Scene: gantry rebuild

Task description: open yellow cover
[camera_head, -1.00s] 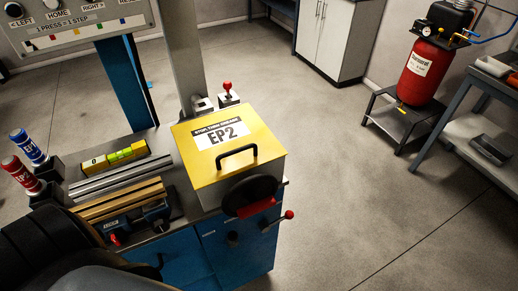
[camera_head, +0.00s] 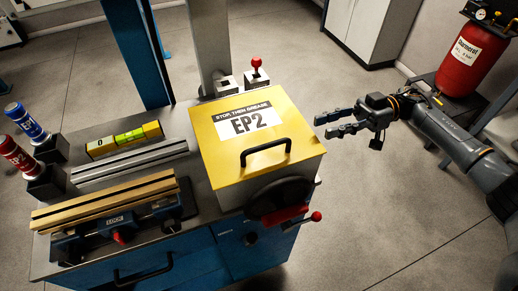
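The yellow cover (camera_head: 228,152) lies closed on top of a box at the right end of the blue workbench. It bears a label reading "STOP, THEN GREASE EP2" and a black handle (camera_head: 266,151) near its front edge. My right gripper (camera_head: 326,125) is in the air to the right of the cover, apart from it. Its fingers point left toward the cover, with a gap between them, and nothing is held. My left gripper is not in view.
A black handwheel (camera_head: 281,201) and red-knobbed lever (camera_head: 315,216) stick out below the cover's front. A red-knobbed lever (camera_head: 257,63) and a grey column (camera_head: 209,45) stand behind it. A red tank (camera_head: 472,58) is at the back right.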

